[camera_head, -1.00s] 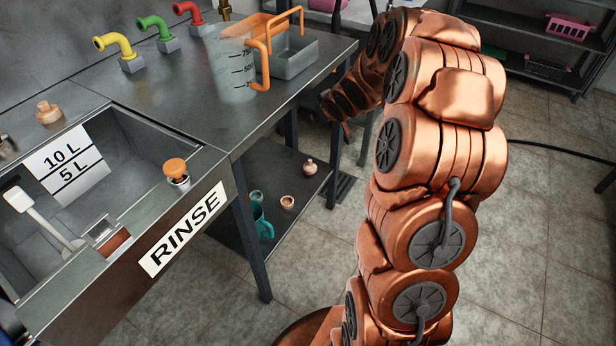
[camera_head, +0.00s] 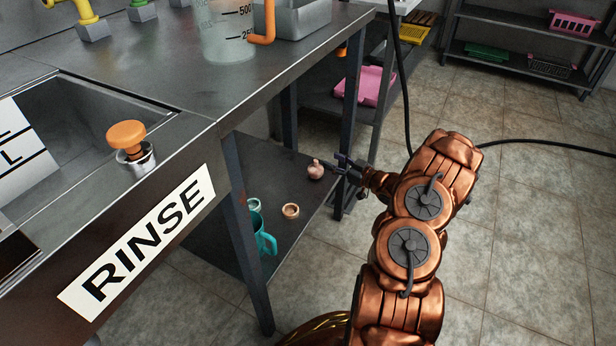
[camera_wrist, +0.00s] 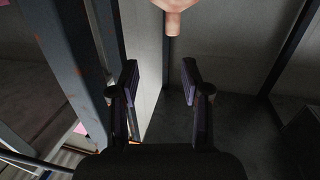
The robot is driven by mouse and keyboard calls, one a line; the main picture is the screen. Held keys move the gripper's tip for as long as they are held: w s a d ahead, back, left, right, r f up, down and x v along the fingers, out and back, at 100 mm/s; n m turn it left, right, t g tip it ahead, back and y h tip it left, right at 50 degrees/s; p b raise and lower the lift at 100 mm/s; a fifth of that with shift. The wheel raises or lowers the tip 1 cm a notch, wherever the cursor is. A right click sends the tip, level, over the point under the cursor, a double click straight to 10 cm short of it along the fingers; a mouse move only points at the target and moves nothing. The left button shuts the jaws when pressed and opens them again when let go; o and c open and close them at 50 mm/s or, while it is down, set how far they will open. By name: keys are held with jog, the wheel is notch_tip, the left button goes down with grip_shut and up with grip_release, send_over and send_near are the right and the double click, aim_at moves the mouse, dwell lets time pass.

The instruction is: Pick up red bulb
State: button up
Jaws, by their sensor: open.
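A small pinkish-red bulb (camera_head: 316,170) with a short neck stands on the lower shelf (camera_head: 271,181) under the counter, near the shelf's right edge. In the wrist view the bulb (camera_wrist: 174,10) shows at the top edge, cut off by the frame, with its neck pointing down in the picture. My gripper (camera_head: 340,166) is just right of the bulb in the head view, close to it. In the wrist view my gripper (camera_wrist: 160,75) has its two fingers apart with nothing between them. The bulb lies beyond the fingertips.
A table leg (camera_head: 350,120) stands close by my gripper. A teal jug (camera_head: 263,238) and a small tan ring-shaped piece (camera_head: 290,211) are on the same shelf. The counter with the RINSE sink (camera_head: 150,240) overhangs it. A black cable hangs behind my arm.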

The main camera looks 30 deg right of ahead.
aim_at(316, 161)
jog(key=f, duration=0.1)
jog(key=s+f+b, duration=0.1)
jog(key=f, duration=0.1)
jog(key=shift+a+t+y, duration=0.1)
jog(key=shift+t+y, duration=0.2)
jog(key=shift+y, duration=0.1)
jog(key=shift+b+x, duration=0.5)
jog(key=shift+x, duration=1)
jog(key=b+x, duration=0.1)
jog(key=x, duration=0.1)
jog(key=b+x, duration=0.2)
jog(key=shift+s+a+f, duration=0.1)
jog(key=shift+a+f, duration=0.15)
jog(key=shift+a, duration=0.15)
jog(key=shift+w+a+r, duration=0.1)
jog(key=shift+w+r, duration=0.05)
jog(key=shift+w, duration=0.3)
grip_shut()
